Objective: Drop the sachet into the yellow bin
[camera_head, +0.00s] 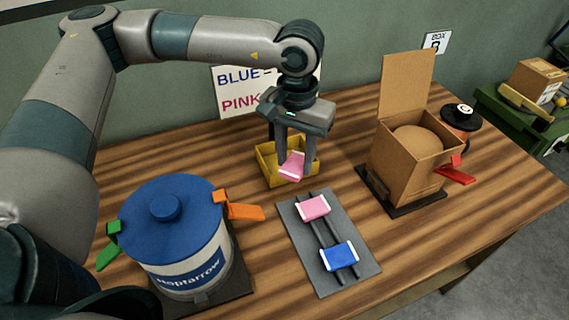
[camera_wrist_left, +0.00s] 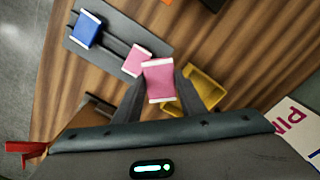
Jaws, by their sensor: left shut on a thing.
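A pink sachet (camera_head: 293,166) with white ends is gripped between the fingers of my left gripper (camera_head: 293,158). The held sachet (camera_wrist_left: 159,80) also shows between the fingers in the left wrist view. The yellow bin (camera_head: 268,176) stands on the table, directly behind and below the held sachet in the head view. In the left wrist view the bin (camera_wrist_left: 207,88) is partly hidden by the sachet and a finger. The height of the sachet over the bin is hard to tell. My right gripper is not in view.
A grey tray (camera_head: 350,222) holds another pink sachet (camera_head: 313,207) and a blue sachet (camera_head: 339,257). A blue-lidded pot (camera_head: 168,230) stands left, an open cardboard box (camera_head: 412,160) right. A sign (camera_head: 236,90) reading BLUE and PINK stands behind the bin.

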